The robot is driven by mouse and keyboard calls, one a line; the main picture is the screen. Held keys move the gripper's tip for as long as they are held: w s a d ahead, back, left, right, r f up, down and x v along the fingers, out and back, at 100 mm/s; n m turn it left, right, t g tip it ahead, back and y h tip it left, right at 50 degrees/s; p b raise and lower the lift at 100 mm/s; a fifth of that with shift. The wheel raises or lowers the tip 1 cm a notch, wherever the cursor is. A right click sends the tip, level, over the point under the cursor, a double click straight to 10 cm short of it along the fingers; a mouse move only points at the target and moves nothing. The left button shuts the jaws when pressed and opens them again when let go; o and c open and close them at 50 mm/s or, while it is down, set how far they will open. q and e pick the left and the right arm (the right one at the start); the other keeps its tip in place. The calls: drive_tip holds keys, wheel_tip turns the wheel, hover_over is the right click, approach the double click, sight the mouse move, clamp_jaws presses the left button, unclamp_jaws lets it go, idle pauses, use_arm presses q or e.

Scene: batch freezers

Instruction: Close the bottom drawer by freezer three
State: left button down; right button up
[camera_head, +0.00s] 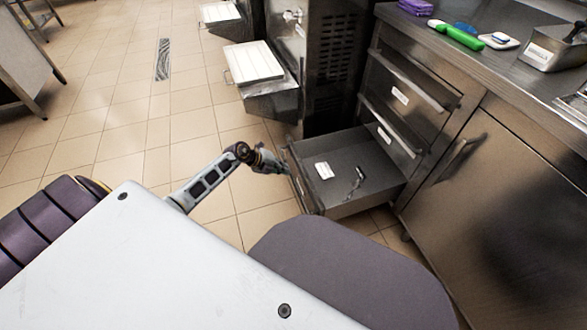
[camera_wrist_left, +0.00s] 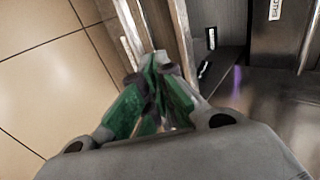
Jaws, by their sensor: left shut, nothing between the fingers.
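The bottom drawer (camera_head: 345,178) stands pulled out from the steel counter unit, low near the floor. Inside it lie a small white item (camera_head: 323,170) and a dark metal utensil (camera_head: 355,183). My left gripper (camera_head: 283,169) is at the outer left side of the drawer front, close to its top edge. In the left wrist view its green fingers (camera_wrist_left: 154,75) are shut together at the drawer's front edge (camera_wrist_left: 133,35), with nothing seen between them. Whether they touch the front I cannot tell. My right gripper is not in view.
Two closed drawers (camera_head: 405,85) sit above the open one, beside a closed cabinet door (camera_head: 500,190). A freezer (camera_head: 318,65) stands behind, with a white-topped bin (camera_head: 255,62) in front of it. Utensils and a metal container (camera_head: 553,48) are on the counter.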

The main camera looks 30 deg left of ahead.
use_arm(q)
drive_tip(key=shift+w+d+f+b, duration=0.2)
drive_tip(key=shift+w+d+b, duration=0.65)
drive_tip(key=shift+w+d, duration=0.6)
drive_tip(key=shift+w, duration=0.25)
drive_tip(key=shift+w, duration=0.1)
